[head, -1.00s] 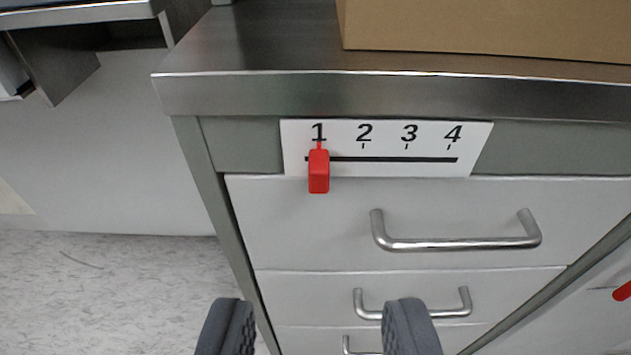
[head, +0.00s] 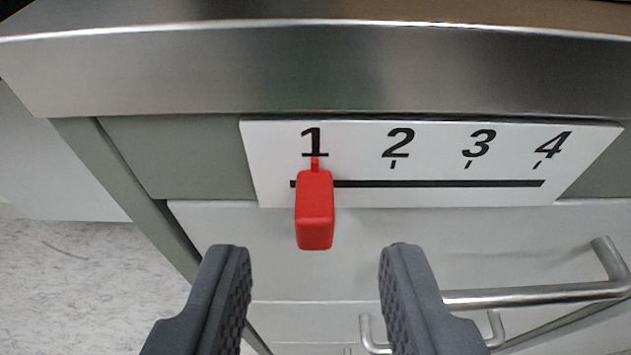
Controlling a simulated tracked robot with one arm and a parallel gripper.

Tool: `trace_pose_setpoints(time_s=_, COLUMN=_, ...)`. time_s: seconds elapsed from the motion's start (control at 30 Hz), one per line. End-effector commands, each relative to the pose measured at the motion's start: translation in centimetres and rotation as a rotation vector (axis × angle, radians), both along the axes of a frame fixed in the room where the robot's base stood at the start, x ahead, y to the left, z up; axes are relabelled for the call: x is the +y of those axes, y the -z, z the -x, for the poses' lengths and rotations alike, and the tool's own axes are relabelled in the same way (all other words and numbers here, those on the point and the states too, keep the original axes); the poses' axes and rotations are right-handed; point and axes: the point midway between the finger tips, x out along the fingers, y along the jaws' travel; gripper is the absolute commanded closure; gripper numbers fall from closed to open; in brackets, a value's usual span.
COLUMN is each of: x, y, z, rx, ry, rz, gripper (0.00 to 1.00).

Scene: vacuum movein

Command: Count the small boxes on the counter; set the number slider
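The number slider is a white plate (head: 440,193) on the counter front, marked 1, 2, 3 and 4 above a black slot (head: 440,184). Its red knob (head: 315,212) stands at the 1, at the slot's left end. My gripper (head: 318,250) is open and empty, its two grey fingers apart. In the picture the fingers are to the left and right of the knob and a little below it, not visibly touching it. No small boxes show in the current view; only a thin strip of the counter top (head: 200,12) shows.
The steel counter edge (head: 330,70) runs across above the plate. Drawer fronts (head: 350,275) lie below, with a protruding metal handle (head: 540,293) at the lower right, near my right finger. Pale floor (head: 60,270) shows at the left.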

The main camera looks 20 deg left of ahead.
Motion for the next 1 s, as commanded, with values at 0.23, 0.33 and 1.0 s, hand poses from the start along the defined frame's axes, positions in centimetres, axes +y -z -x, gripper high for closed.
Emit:
trace_pose_setpoints(time_s=0.23, x=0.6, y=1.0, z=-2.1, rx=-0.001, ry=0.0, rz=0.0, gripper=0.65)
trace_pose_setpoints(time_s=0.33, x=0.7, y=1.1, z=-2.4, rx=-0.001, ry=0.0, rz=0.0, gripper=0.65)
trace_pose_setpoints(time_s=1.0, x=0.8, y=1.1, z=-2.5, rx=0.0, ry=-0.007, rz=-0.001, gripper=1.0)
